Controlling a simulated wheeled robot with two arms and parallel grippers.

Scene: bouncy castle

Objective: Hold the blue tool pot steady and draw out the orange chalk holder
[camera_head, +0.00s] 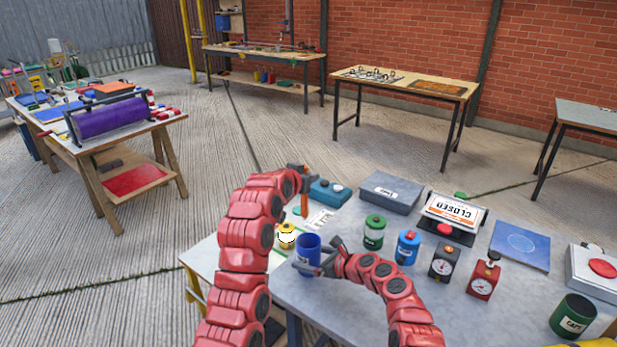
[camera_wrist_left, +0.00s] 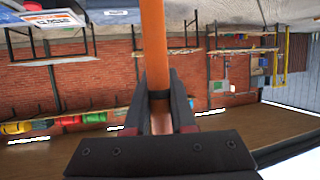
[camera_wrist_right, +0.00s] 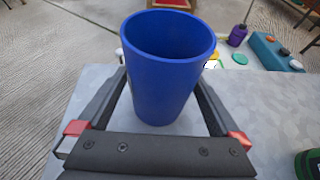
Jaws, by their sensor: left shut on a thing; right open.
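The orange chalk holder (camera_head: 304,207) hangs upright from my left gripper (camera_head: 301,176), above and behind the pot and clear of it. In the left wrist view, the shut fingers (camera_wrist_left: 158,100) pinch the orange shaft (camera_wrist_left: 153,45). The blue tool pot (camera_head: 308,262) stands upright on the grey table near its left edge. In the right wrist view the pot (camera_wrist_right: 166,75) looks empty inside. My right gripper (camera_head: 316,263) is open, with one finger on either side of the pot; I cannot tell whether they touch it.
Close to the pot are a yellow pot (camera_head: 287,238), a green can (camera_head: 374,232) and a blue can (camera_head: 407,247). A teal box (camera_head: 328,193) and a grey case (camera_head: 391,192) stand behind. Two gauges and a closed sign (camera_head: 452,212) are to the right.

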